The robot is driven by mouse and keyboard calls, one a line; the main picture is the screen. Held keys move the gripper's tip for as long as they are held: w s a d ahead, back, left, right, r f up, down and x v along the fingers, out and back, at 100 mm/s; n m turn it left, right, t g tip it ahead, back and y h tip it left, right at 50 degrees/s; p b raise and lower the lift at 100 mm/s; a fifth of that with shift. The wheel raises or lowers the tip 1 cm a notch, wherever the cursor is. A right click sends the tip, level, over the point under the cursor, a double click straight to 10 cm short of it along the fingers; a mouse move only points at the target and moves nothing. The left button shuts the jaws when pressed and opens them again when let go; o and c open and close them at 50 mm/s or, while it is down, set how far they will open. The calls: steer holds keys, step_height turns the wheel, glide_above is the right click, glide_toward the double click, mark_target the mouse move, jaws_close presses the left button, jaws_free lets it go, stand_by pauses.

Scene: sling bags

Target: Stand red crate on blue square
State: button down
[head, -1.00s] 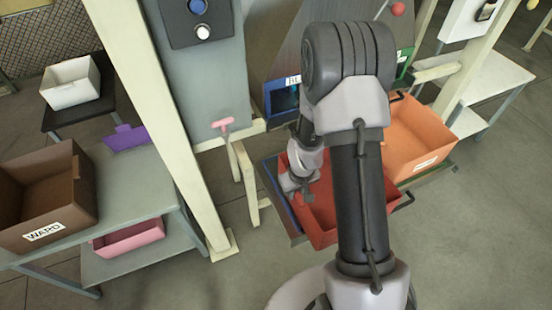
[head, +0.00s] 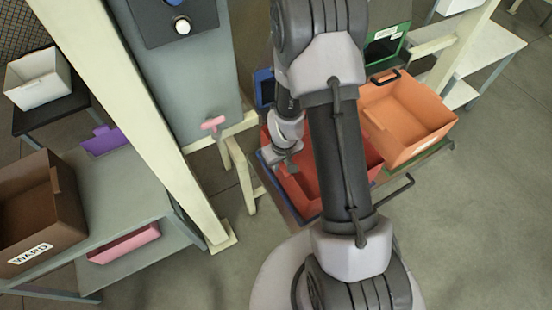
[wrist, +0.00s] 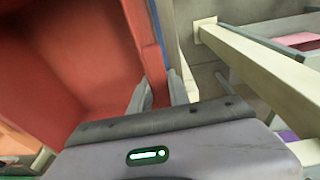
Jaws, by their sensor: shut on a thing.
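The red crate (head: 305,188) is at the shelf in the head view, partly hidden behind my arm. It fills the left of the wrist view (wrist: 70,60). My gripper (head: 288,168) is at the crate's left side. In the wrist view its two fingers (wrist: 158,90) are shut on the crate's wall, one on each side. A blue strip (wrist: 157,25) shows just outside that wall; in the head view blue shows along the crate's left edge. Most of the blue square is hidden under the crate. I cannot tell whether the crate rests on it or hangs just above.
An orange crate (head: 408,118) stands on a green square to the right, close to the red crate. A cream post (head: 130,110) and rail stand to the left. A brown crate (head: 35,215) is on the left table. A dark handle (head: 395,190) juts from the shelf front.

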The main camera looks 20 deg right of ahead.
steer(key=shift+w+f+b, duration=0.25)
steer(key=shift+f+b, duration=0.4)
steer(key=shift+f, duration=0.2)
steer(key=shift+s, duration=0.1)
steer(key=c, duration=1.2)
jaws_free()
steer(key=shift+c, duration=0.2)
